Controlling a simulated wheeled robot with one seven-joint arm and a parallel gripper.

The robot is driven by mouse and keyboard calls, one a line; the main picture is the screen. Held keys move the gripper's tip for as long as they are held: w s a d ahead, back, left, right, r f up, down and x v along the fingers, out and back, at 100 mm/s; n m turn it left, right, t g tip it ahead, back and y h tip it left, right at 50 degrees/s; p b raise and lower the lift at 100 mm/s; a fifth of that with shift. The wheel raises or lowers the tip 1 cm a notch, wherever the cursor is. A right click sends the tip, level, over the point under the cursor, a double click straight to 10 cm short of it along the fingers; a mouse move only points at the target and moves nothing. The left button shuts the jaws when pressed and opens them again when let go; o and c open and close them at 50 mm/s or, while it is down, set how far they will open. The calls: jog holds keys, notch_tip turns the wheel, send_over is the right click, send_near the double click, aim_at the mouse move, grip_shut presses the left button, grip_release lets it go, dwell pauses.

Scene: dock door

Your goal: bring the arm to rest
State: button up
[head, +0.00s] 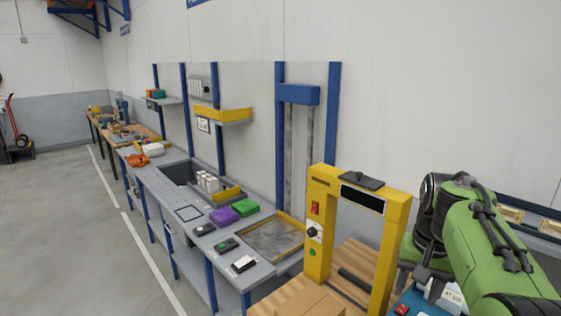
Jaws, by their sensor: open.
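My green arm (490,240) with black joints and cables fills the lower right of the head view. It is bent, with a dark joint toward the yellow frame. My gripper cannot be made out, so its jaws and anything between them are hidden or outside the picture.
A yellow arch-shaped frame (320,225) with a red switch and a dial stands close to the left of my arm. A long grey bench (180,225) holds purple (224,217) and green packs (245,207) and small devices. The floor (70,240) at left is clear.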

jog(key=s+a+f+n+t+b, duration=0.1)
jog(key=s+a+f, duration=0.2)
jog(key=s, duration=0.4)
jog(key=s+a+f+n+t+b, duration=0.1)
jog(key=s+a+f+n+t, duration=0.1)
jog(key=s+a, duration=0.2)
jog(key=s+a+f+n+t+b, duration=0.1)
jog(key=s+a+f+n+b, duration=0.1)
jog(key=s, duration=0.8)
jog(key=shift+s+a+f+t, duration=0.4)
jog(key=shift+a+f, duration=0.4)
jog(key=shift+a, duration=0.05)
jog(key=shift+o, duration=0.2)
